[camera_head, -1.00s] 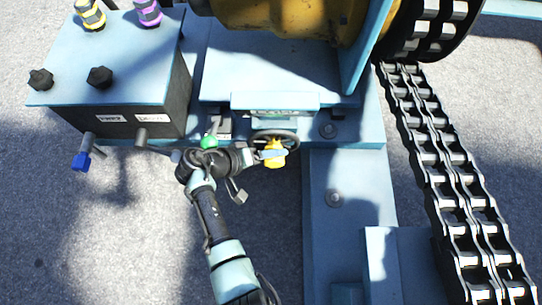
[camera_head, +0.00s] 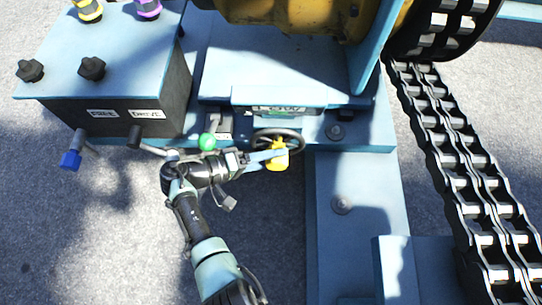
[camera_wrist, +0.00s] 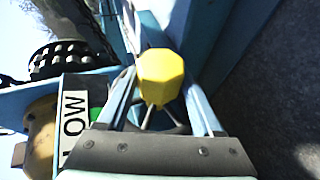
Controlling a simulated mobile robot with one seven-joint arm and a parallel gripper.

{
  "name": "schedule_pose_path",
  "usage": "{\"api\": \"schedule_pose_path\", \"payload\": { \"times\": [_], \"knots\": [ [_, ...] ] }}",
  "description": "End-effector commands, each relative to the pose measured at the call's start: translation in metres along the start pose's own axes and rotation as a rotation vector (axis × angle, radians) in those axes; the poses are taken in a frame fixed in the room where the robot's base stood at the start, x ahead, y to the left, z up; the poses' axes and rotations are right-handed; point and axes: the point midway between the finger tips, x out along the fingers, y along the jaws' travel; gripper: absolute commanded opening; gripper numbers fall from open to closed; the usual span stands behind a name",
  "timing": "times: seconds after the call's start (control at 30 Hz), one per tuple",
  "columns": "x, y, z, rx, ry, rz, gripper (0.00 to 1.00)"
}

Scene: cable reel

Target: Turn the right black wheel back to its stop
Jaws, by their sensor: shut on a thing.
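A black handwheel (camera_head: 298,139) with a yellow knob (camera_head: 279,158) at its front stands below a plate lettered "FLOW" (camera_head: 284,108). My gripper (camera_head: 270,159) reaches in from the left, its light blue fingers at the yellow knob. In the wrist view the yellow knob (camera_wrist: 161,75) sits between my gripper's (camera_wrist: 161,88) two fingers, which are shut on it. Metal spokes show behind the knob; most of the wheel rim is hidden there. Two black lobed knobs, a left one (camera_head: 30,70) and a right one (camera_head: 92,68), stand on the box top, apart from my gripper.
A green ball-topped lever (camera_head: 207,142) is close behind my wrist. A heavy chain (camera_head: 457,170) runs down the right side. Grey ground is open at lower left.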

Motion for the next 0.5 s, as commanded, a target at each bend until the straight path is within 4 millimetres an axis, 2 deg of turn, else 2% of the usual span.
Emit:
{"api": "schedule_pose_path", "payload": {
  "times": [0.17,0.2,0.37,0.5],
  "knots": [
    [0.0006,0.0004,0.0007,0.0,-0.003,0.001,0.0],
    [0.0007,0.0004,0.0007,0.0,-0.003,0.001,0.69],
    [0.0006,0.0003,0.0006,-0.001,-0.002,0.001,0.98],
    [0.0005,0.0002,0.0005,-0.001,-0.002,0.0,0.98]
  ]
}}
